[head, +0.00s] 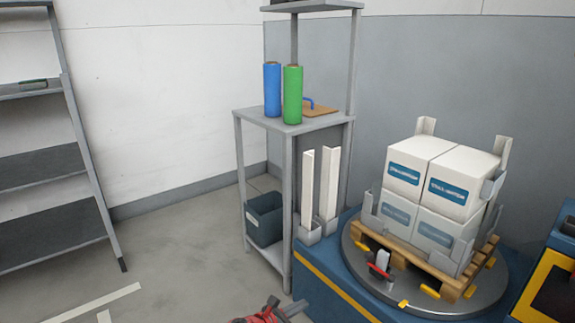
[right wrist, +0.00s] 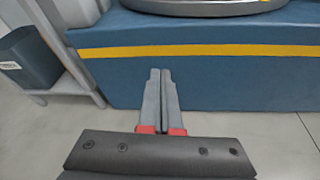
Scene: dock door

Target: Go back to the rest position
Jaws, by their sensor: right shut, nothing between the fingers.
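My right gripper (right wrist: 162,98) shows in the right wrist view with its two grey fingers together and nothing between them. It points at the blue side of the turntable base (right wrist: 200,75) and looks apart from it. In the head view, a red and grey part of my right gripper (head: 268,312) shows at the bottom edge, left of the base. My left gripper is not in view.
A pallet of white boxes (head: 428,185) stands on the round turntable (head: 455,300). A grey stand (head: 325,128) holds a blue roll (head: 272,90), a green roll (head: 292,95) and a dark bin (head: 264,219). Shelving (head: 50,165) stands left. The floor (head: 175,250) between is clear.

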